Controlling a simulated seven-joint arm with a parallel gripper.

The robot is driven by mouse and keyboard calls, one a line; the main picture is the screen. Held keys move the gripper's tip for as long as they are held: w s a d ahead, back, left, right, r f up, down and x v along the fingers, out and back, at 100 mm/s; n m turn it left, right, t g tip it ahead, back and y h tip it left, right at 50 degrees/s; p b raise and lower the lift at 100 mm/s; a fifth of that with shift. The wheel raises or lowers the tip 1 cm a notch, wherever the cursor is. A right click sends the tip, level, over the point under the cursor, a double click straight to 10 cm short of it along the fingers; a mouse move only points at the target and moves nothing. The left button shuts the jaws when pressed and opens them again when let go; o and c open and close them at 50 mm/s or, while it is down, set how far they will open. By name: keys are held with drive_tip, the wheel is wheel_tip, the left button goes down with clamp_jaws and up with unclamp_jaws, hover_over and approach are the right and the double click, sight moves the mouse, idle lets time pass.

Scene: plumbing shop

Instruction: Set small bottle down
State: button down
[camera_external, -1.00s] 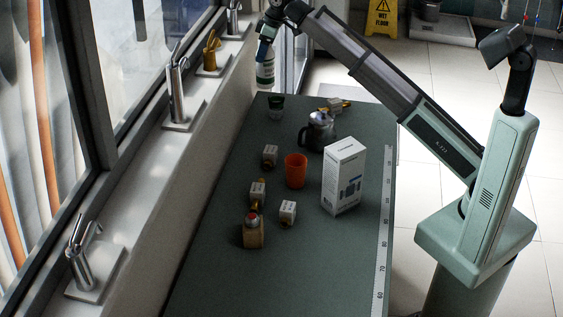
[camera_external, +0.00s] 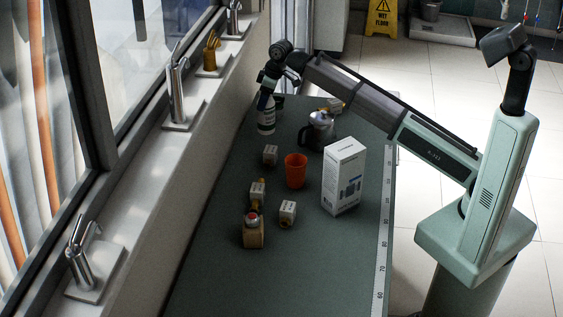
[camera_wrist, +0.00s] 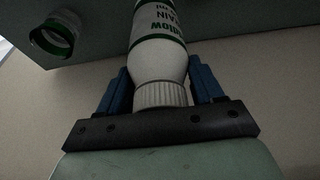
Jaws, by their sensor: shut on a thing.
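The small bottle (camera_external: 266,122) is white with a green band and a label, and it is upright at the far left of the dark green table (camera_external: 218,245). My gripper (camera_external: 266,88) is above the bottle and shut on its upper part. In the wrist view the bottle (camera_wrist: 158,45) lies between the blue fingers of my gripper (camera_wrist: 160,88), with its ribbed white cap nearest the camera. I cannot tell whether the bottle's base touches the tabletop.
A green-rimmed cup (camera_wrist: 58,36) stands close to the bottle, partly hidden behind it in the external view. A metal pot (camera_external: 318,131), an orange cup (camera_external: 296,171), a white box (camera_external: 343,177) and several small boxed fittings stand nearer. The window sill (camera_external: 150,190) borders the left side.

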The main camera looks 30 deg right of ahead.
sight(265, 112)
drive_tip(key=shift+f, duration=2.85)
drive_tip(key=shift+c, duration=0.8)
unclamp_jaws()
drive_tip(key=shift+f, duration=0.15)
drive_tip(key=v, duration=1.2)
